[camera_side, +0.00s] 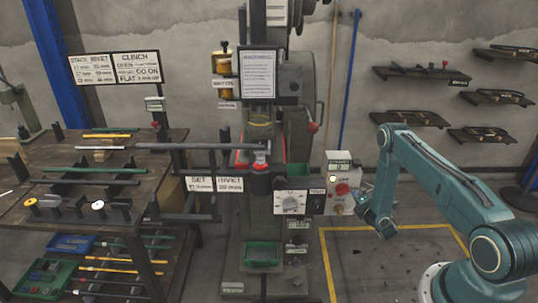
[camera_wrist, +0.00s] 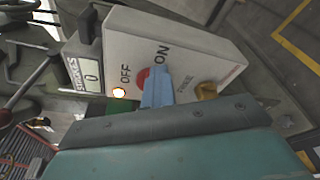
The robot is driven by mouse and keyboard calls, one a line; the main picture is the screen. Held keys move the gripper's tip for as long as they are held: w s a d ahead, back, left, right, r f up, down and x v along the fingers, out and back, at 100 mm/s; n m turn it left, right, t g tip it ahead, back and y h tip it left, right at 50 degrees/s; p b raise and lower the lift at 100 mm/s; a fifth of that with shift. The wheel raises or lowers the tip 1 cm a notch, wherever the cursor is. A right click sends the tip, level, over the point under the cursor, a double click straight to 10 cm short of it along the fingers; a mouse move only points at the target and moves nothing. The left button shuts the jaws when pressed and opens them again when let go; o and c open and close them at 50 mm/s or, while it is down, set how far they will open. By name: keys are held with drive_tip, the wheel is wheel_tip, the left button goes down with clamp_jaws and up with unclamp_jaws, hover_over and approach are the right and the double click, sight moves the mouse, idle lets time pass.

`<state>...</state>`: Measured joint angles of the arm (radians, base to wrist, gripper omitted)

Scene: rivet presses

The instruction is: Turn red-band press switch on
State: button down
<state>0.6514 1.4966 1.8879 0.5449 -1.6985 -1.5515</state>
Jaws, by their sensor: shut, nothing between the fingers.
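The press (camera_side: 262,120) stands in the middle of the side view, with red around its lower die (camera_side: 239,161). A pale switch box (camera_side: 329,204) is on its right and fills the top of the wrist view (camera_wrist: 185,42). Its red switch knob (camera_wrist: 142,75) sits by the OFF and ON labels; it also shows in the side view (camera_side: 342,189). A lamp (camera_wrist: 119,92) glows near OFF. My gripper (camera_side: 364,202) is shut and empty at the box's right side. Its blue fingers (camera_wrist: 157,86) partly cover the red knob; I cannot tell whether they touch it. The knob's setting is unclear.
A yellow knob (camera_wrist: 206,91) is on the same box, close to my fingers. A strokes counter (camera_wrist: 88,68) reads 0. A dial box (camera_side: 291,204) stands left of the switch box. A workbench (camera_side: 90,220) with rods is at left.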

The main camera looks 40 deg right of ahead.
drive_tip(key=shift+a, duration=0.2)
idle(1.0)
drive_tip(key=shift+w+a+f+v, duration=0.1)
drive_tip(key=shift+a+v, duration=0.05)
drive_tip(key=shift+v, duration=0.8)
drive_tip(key=shift+w+a+f+v, duration=0.1)
drive_tip(key=shift+v, duration=0.85)
drive_tip(key=shift+a+f+v, duration=0.1)
drive_tip(key=shift+a+v, duration=0.05)
drive_tip(key=shift+v, duration=0.8)
drive_tip(key=shift+r, duration=0.1)
